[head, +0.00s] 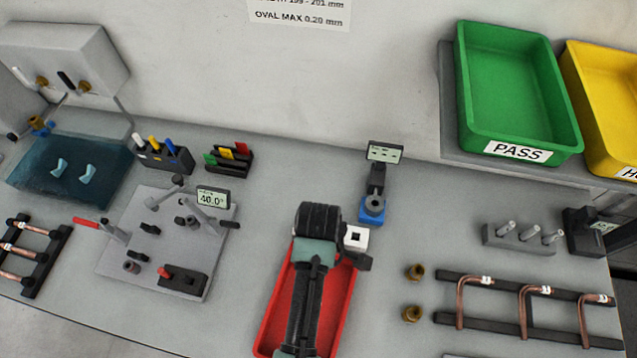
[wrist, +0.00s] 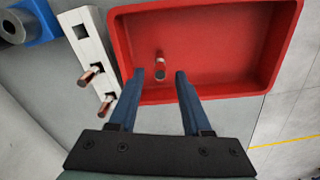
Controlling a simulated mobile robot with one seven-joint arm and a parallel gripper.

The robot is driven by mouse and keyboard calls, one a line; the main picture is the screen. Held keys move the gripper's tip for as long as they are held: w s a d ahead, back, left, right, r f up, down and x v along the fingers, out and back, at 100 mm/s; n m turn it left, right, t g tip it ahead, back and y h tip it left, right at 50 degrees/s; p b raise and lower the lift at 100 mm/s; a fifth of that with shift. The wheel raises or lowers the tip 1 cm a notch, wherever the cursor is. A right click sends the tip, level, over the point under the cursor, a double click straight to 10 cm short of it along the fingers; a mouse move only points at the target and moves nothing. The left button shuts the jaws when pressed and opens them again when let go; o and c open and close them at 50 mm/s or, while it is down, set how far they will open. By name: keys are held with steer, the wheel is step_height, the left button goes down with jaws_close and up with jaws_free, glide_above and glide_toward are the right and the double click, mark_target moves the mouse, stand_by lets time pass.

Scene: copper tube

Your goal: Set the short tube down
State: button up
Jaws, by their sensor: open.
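A short copper tube (wrist: 160,66) with a greyish end is in the red tray (wrist: 225,92), near the tray's wall closest to my gripper. My gripper (wrist: 160,74) is open in the wrist view, with one blue finger on each side of the tube's line and visible gaps to both. Whether the tube stands or lies is hard to tell. In the head view my arm covers the middle of the red tray (head: 272,318) and hides the tube and fingertips.
A white block (wrist: 92,50) with square holes stands beside the tray, with two copper pieces at it. It also shows in the head view (head: 355,238), near a blue-based gauge (head: 372,212). Brass fittings (head: 413,313) and a rack of bent copper tubes (head: 480,325) lie right. A fixture plate (head: 130,255) lies left.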

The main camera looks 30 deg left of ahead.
step_height(320, 180, up, 8)
steer(key=shift+b, duration=0.4)
steer(key=shift+r, duration=0.15)
steer(key=w+r+m+t+y, duration=0.2)
steer(key=w+r+m+t, duration=0.4)
steer(key=w+r, duration=0.7)
steer(key=w+d+r+m+t, duration=0.1)
steer(key=w+r+t, duration=0.25)
steer(key=r, duration=0.45)
steer(key=w+d+r+m+t, duration=0.2)
steer(key=w+r+t, duration=0.15)
steer(key=r, duration=0.45)
steer(key=s+d+r+m+t, duration=0.1)
steer(key=d+r+m+t, duration=0.15)
steer(key=r, duration=0.55)
steer(key=s+d+r+m+t, duration=0.1)
steer(key=r+t, duration=0.3)
steer(key=r, duration=0.4)
steer(key=s+d+r+m+t+h, duration=0.1)
steer(key=s+r+t, duration=0.3)
steer(key=r, duration=0.5)
steer(key=s+d+r+m+t+h, duration=0.1)
steer(key=s+d+r+m+t, duration=0.3)
steer(key=s+r, duration=0.4)
steer(key=shift+s+r, duration=0.3)
steer(key=shift+r, duration=0.55)
